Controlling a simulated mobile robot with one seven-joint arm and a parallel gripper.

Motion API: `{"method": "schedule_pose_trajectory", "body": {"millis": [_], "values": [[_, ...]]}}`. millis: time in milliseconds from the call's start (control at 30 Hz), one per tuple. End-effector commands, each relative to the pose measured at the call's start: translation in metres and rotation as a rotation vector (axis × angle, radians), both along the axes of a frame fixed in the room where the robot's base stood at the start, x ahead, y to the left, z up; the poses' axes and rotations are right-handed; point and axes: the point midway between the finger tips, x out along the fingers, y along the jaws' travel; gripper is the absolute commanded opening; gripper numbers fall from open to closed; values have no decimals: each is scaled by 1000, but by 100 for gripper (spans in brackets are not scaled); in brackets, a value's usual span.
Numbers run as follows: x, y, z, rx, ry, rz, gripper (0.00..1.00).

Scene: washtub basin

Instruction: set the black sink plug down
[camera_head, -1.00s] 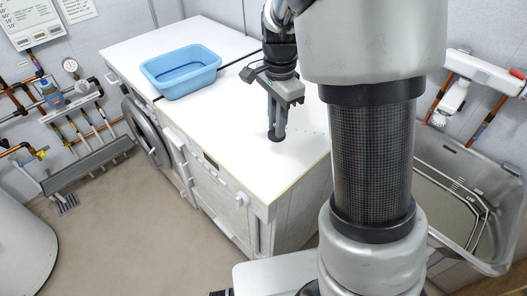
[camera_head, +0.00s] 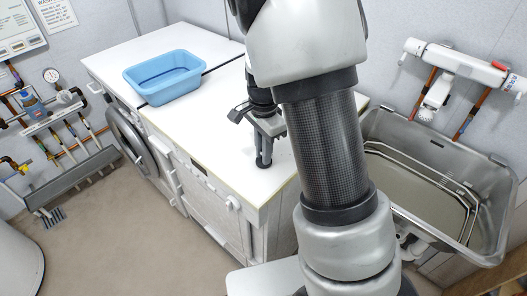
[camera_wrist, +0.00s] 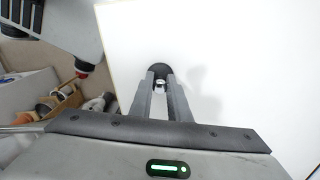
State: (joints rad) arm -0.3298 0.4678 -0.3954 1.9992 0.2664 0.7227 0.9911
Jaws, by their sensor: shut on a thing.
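The black sink plug (camera_wrist: 159,70) is a small dark disc with a pale knob. In the wrist view it sits at the tips of my gripper (camera_wrist: 161,84), whose two fingers are shut on the knob. In the head view my gripper (camera_head: 264,157) points down over the white worktop (camera_head: 215,125), near its front corner. The plug (camera_head: 263,166) shows as a dark spot under the fingertips. I cannot tell whether it touches the worktop or hangs just above it.
A blue tub (camera_head: 165,77) stands farther back on the white tops. A steel washtub basin (camera_head: 440,185) is at the right, beyond my arm. A washing machine (camera_head: 128,140) is at the left below the tops. The worktop around the plug is clear.

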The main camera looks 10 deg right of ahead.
Motion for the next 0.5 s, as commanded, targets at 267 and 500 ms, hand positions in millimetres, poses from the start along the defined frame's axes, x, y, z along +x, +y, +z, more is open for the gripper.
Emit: {"method": "schedule_pose_trajectory", "body": {"millis": [267,500], "values": [[0,0,-3,0,0,0,33],[0,0,-3,0,0,0,35]]}}
